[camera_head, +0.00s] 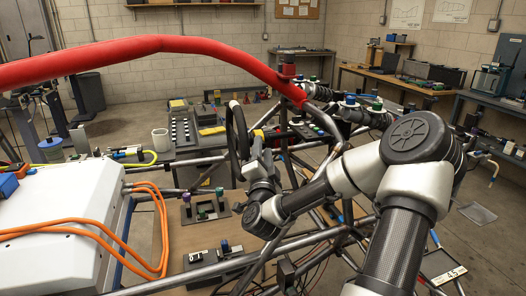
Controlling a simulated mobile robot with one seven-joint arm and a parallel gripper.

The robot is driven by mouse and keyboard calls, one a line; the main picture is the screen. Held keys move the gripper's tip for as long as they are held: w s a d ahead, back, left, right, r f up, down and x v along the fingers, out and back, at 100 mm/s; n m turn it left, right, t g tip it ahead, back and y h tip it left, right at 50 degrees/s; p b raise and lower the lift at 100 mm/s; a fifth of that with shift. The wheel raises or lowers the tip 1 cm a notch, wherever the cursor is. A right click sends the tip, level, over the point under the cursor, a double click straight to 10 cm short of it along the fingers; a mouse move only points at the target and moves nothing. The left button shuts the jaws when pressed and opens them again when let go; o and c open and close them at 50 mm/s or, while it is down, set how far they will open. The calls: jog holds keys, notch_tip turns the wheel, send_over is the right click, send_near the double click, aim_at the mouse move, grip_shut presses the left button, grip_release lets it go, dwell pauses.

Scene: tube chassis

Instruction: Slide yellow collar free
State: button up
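My arm reaches in from the lower right, bends at a large dark joint, and runs left to a wrist among the chassis tubes. My gripper (258,149) is at the end of this arm, pointing up beside the black steering wheel (238,131). It is small, and its fingers do not show clearly enough to tell open from shut. A small yellow piece (258,133) shows right at its tip and may be the yellow collar. I cannot tell whether the gripper touches it or what the piece sits on.
A thick red padded tube (150,47) crosses the upper left. Dark chassis tubes (310,246) surround my wrist closely. A white box (55,235) with orange cables (150,222) fills the lower left. A workbench (195,154) with yellow items stands behind. Open floor shows at the right.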

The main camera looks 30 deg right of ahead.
grip_shut()
jog(key=shift+s+d, duration=0.25)
jog(key=shift+d, duration=0.6)
grip_release()
jog(key=shift+d, duration=0.1)
jog(key=p+v, duration=1.1)
jog(key=v, duration=0.6)
jog(key=shift+s+p, duration=0.2)
jog(key=shift+p, duration=0.15)
